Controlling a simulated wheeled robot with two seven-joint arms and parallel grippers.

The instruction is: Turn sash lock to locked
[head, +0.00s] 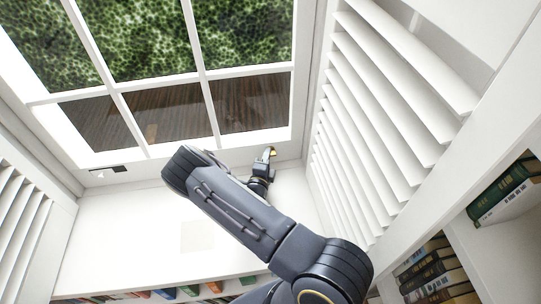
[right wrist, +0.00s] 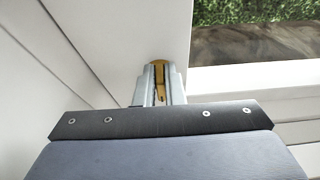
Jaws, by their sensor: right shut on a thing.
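The sash lock (head: 272,149) is a small brass-coloured piece at the lower right of the window's bottom rail. In the right wrist view, its brass part (right wrist: 160,95) shows between two pale metal fingers. My right gripper (head: 268,155) reaches up to the rail and is shut on this brass part. The fingers hide most of the lock, so I cannot tell its exact angle. My left gripper is not in view.
The white window frame (head: 170,75) fills the upper left, with dark green foliage outside. White louvred shutters (head: 385,95) stand close to the right of my arm. Bookshelves (head: 435,270) lie below right.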

